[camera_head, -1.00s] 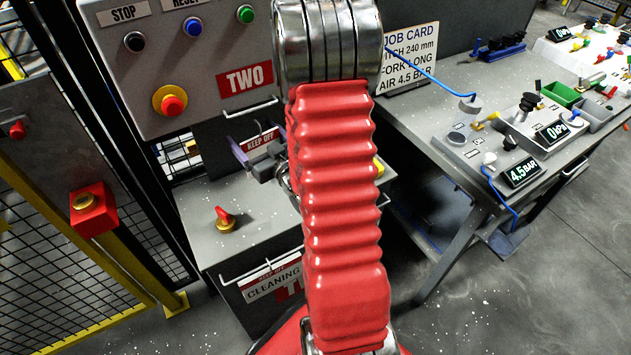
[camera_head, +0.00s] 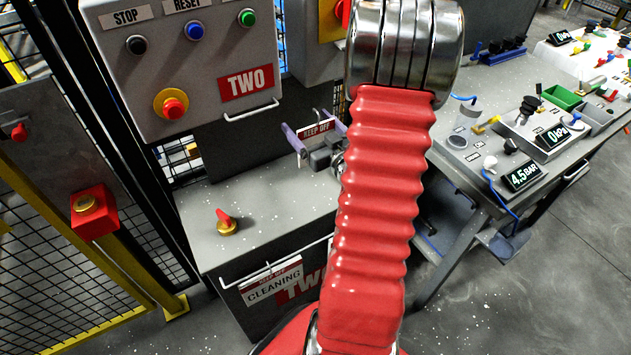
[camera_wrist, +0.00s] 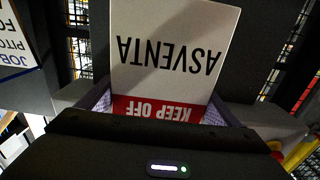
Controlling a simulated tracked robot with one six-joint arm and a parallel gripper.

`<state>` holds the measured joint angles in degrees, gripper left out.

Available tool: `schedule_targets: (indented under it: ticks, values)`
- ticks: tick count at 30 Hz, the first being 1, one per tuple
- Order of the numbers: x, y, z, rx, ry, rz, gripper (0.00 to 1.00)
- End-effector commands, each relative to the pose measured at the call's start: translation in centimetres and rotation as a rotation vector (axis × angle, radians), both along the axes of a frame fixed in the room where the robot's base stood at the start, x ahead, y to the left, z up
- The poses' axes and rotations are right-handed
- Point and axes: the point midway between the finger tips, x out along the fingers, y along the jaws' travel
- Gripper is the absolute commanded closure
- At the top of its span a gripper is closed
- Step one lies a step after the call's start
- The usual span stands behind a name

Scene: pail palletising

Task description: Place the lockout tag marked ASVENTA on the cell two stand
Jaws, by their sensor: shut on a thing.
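The white tag marked ASVENTA (camera_wrist: 172,48), with a red KEEP OFF band, fills the upper middle of the wrist view, upside down. My gripper (camera_head: 315,137) is shut on it. Its purple fingers are on either side of the tag. In the head view the red band of the tag (camera_head: 318,127) shows between the fingers, above the back right of the stand top. The cell two stand (camera_head: 262,200) is a grey bench with a dark front, below a panel with a red TWO sign (camera_head: 246,83). I cannot tell its gap from the tag.
A CLEANING tag (camera_head: 272,284) hangs on the stand's front rail. A red-handled brass valve (camera_head: 226,222) sits on the stand top. A short rail (camera_head: 251,113) is on the panel. Yellow-framed mesh fencing (camera_head: 60,270) is at left; a bench with gauges (camera_head: 520,150) is at right.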

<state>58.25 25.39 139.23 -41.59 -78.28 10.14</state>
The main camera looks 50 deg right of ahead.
Motion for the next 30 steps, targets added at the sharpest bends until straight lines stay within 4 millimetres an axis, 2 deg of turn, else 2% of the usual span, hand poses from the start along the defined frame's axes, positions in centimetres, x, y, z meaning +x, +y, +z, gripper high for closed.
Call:
schedule_targets:
  ticks: [5, 18, 30]
  values:
    - [0.0, 0.0, -1.0, 0.003, 0.001, 0.000, 0.37]
    - [0.0, 0.0, -5.6, 0.002, 0.002, 0.000, 0.37]
    - [0.1, 0.0, -5.9, 0.000, 0.000, 0.001, 0.37]
